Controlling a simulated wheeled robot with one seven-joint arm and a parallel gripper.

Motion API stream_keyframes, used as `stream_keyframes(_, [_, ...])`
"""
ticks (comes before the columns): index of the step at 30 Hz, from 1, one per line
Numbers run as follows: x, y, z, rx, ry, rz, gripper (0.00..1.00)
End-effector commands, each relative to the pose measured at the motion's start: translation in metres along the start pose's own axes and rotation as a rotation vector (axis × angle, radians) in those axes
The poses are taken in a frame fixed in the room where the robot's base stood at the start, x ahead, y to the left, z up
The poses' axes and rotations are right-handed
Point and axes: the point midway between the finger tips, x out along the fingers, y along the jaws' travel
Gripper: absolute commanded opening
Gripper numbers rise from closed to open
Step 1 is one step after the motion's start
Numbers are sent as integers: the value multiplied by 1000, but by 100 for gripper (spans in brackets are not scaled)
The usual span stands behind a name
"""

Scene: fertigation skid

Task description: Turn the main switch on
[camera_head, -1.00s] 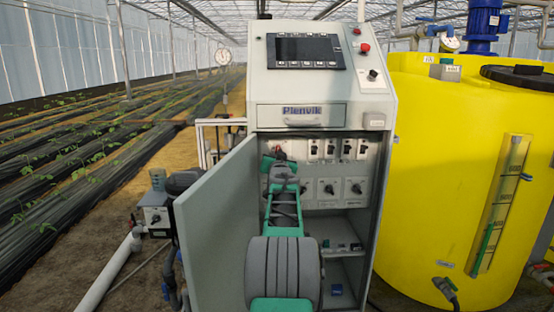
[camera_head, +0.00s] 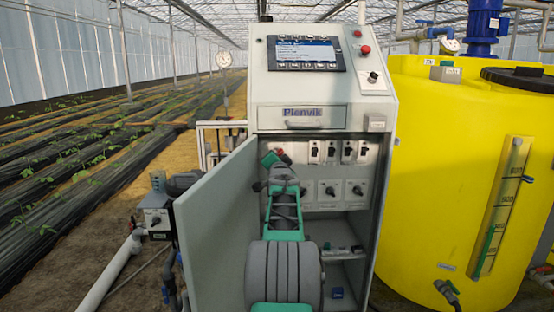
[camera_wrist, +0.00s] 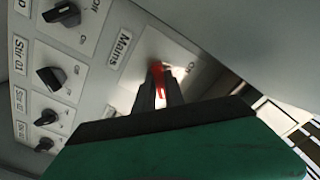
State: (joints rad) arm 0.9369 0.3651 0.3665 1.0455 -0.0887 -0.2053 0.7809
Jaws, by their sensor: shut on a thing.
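The main switch (camera_wrist: 157,76) is a red knob beside the "Mains" label (camera_wrist: 123,43) on the light grey inner panel, seen in the wrist view. My gripper (camera_wrist: 159,88) is shut on the knob, with its dark fingers on either side of it. The fingers hide part of the knob and its markings. In the head view my gripper (camera_head: 272,159) is inside the open cabinet (camera_head: 377,170), at the upper left of the switch panel. The cabinet's display (camera_head: 305,52) is lit, with a blue header and lines of text.
The open cabinet door (camera_head: 215,225) stands close to the left of my arm. Several black rotary switches, one marked "Stir 01" (camera_wrist: 52,78), sit near my gripper. A yellow tank (camera_head: 440,170) stands to the right; a white pipe (camera_head: 110,270) lies to the left.

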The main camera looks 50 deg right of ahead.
Motion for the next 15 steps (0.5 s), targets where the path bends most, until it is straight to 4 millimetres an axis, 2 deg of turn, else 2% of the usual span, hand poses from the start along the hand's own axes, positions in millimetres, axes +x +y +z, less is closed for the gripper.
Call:
stream_keyframes(9, [0,0,0,3,-1,0,0])
stream_keyframes(10, [0,0,0,3,-1,0,15])
stream_keyframes(15, [0,0,0,2,-1,0,29])
